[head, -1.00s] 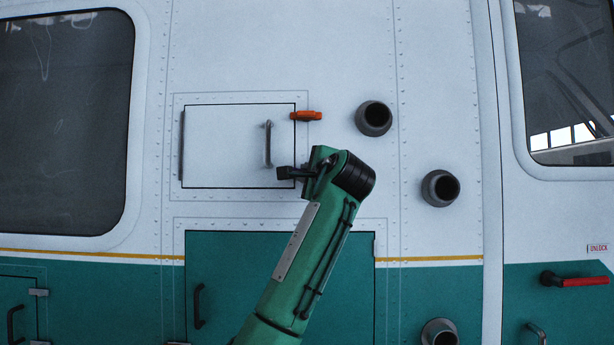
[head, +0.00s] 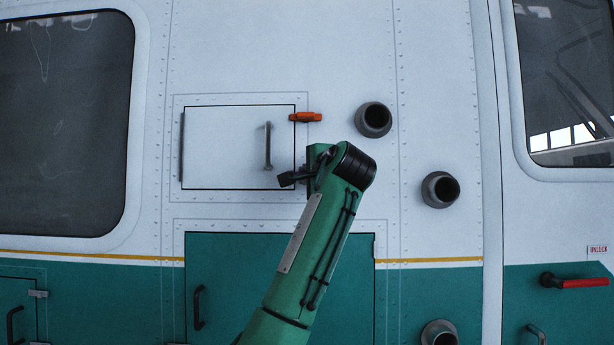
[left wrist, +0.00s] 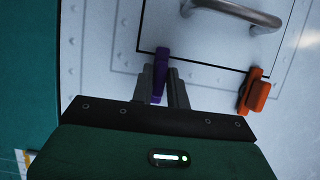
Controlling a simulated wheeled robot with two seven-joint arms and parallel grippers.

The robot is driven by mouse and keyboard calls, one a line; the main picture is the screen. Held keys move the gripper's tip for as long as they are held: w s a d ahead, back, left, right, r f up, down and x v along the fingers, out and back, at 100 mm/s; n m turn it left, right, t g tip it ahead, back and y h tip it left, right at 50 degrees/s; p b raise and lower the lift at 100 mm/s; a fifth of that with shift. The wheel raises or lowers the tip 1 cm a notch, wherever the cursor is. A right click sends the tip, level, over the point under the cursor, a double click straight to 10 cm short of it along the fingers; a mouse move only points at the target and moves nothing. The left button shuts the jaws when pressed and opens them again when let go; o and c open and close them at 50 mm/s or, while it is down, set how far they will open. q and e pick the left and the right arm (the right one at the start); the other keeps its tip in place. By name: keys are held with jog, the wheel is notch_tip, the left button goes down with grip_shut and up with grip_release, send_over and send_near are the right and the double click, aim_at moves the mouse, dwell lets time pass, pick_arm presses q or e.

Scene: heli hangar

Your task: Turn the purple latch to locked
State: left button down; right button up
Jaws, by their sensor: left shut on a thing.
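The purple latch (left wrist: 162,60) shows in the left wrist view between the two fingers of my left gripper (left wrist: 161,76), which is shut on it. Its far end appears to reach the dark seam of the white hatch door (left wrist: 195,48). In the head view my left gripper (head: 287,180) is at the lower right corner of the hatch door (head: 222,145), and the purple latch is hidden behind it. My right gripper is not in view.
An orange latch (head: 305,117) sits across the door's upper right edge; it also shows in the left wrist view (left wrist: 255,92). The door has a grey handle (head: 267,146). Two round dark ports (head: 374,119) (head: 440,189) stick out to the right of my arm.

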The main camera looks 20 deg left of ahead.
pick_arm(q)
jog(key=c, duration=1.4)
grip_release()
jog(key=shift+c, duration=0.2)
jog(key=b+v, duration=0.7)
jog(key=v, duration=0.6)
jog(key=shift+s+d, duration=0.25)
jog(key=shift+d, duration=0.05)
